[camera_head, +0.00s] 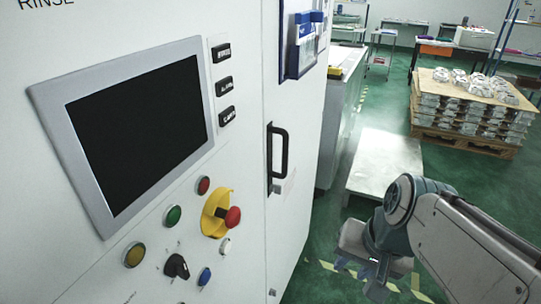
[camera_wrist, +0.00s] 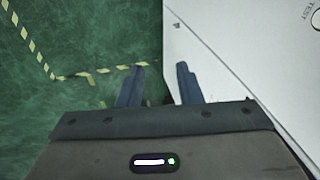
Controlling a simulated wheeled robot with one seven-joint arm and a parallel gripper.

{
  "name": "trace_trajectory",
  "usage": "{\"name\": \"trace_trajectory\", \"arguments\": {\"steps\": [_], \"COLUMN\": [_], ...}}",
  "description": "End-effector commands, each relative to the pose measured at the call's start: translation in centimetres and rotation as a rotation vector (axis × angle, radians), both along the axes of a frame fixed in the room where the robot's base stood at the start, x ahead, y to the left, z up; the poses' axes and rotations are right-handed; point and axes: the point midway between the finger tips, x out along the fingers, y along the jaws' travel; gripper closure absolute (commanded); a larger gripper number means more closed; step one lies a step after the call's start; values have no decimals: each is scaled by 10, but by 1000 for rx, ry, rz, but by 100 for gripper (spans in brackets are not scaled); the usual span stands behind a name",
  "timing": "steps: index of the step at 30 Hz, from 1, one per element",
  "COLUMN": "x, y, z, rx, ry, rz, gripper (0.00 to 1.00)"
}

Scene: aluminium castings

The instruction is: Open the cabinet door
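The white cabinet door (camera_head: 295,100) stands at the middle of the head view and looks shut. Its black vertical handle (camera_head: 279,152) is on the left part of the door. My gripper (camera_head: 375,278) is low and to the right of the door in the head view, apart from the handle. In the wrist view my gripper (camera_wrist: 160,85) points down with its two dark fingers spread and nothing between them. A white panel edge (camera_wrist: 215,85) lies beside and below the right finger. The handle does not show in the wrist view.
A control panel with a dark screen (camera_head: 140,130) and a red emergency button (camera_head: 233,217) is left of the door. A low pale table (camera_head: 385,165) stands behind my arm. A pallet of castings (camera_head: 470,105) is at the back right. Green floor (camera_wrist: 80,40) is open.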

Motion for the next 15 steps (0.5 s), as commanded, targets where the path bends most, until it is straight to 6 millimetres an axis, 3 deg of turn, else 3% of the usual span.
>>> {"name": "trace_trajectory", "arguments": {"steps": [1, 6, 10, 15], "x": [5, 34, 67, 118], "y": [8, 42, 59, 57], "z": [-12, -13, 0, 27], "rx": [96, 489, 794, 1189], "ry": [46, 234, 390, 598], "rz": [-98, -461, -702, -946], "gripper": [68, 68, 68, 68]}}
